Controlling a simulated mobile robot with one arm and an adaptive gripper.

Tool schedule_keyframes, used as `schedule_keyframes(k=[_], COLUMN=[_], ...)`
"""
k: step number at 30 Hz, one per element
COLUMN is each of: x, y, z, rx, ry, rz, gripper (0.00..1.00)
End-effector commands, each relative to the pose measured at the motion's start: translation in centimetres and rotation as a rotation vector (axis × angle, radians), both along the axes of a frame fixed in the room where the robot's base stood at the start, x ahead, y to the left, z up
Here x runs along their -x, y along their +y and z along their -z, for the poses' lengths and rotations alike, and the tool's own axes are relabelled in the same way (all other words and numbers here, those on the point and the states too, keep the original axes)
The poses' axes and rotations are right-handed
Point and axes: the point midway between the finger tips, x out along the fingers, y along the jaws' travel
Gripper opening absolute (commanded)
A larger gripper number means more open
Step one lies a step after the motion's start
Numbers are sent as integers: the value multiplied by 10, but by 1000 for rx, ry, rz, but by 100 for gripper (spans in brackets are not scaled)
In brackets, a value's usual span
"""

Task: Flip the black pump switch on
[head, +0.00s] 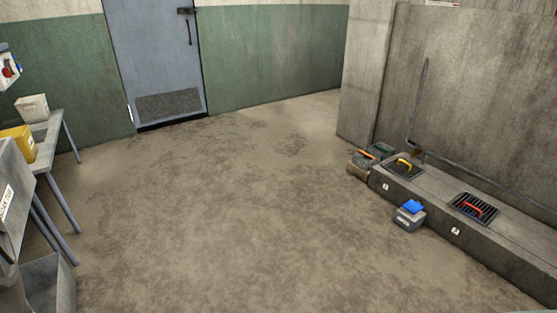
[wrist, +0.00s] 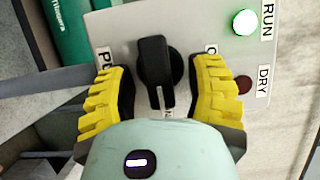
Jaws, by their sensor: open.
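In the wrist view, the black pump switch (wrist: 153,65) is a rotary knob on a light grey panel (wrist: 205,28). A white mark on the knob points toward the bottom of the picture. My gripper (wrist: 160,72) is open, with its yellow ribbed fingers on either side of the knob. Whether either finger touches it, I cannot tell. The fingers partly cover the panel lettering; "PU" shows at left and "O" at right. The head view does not show my gripper or clearly show the switch.
On the panel, the RUN lamp (wrist: 244,23) glows green and the DRY lamp (wrist: 243,84) is dark red. In the head view, a table (head: 58,150) at left holds a white bin and a yellow bin. A concrete ledge (head: 430,190) runs at right. The middle floor is clear.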

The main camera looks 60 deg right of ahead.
Motion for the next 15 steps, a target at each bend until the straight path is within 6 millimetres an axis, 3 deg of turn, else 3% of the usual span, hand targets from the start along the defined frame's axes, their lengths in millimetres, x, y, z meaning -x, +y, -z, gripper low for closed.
schedule_keyframes(k=[8,15], x=[0,-2], y=[-7,-52], z=[0,0], rx=[-1,-2], ry=[-1,0], rz=[-2,10], gripper=[53,53])
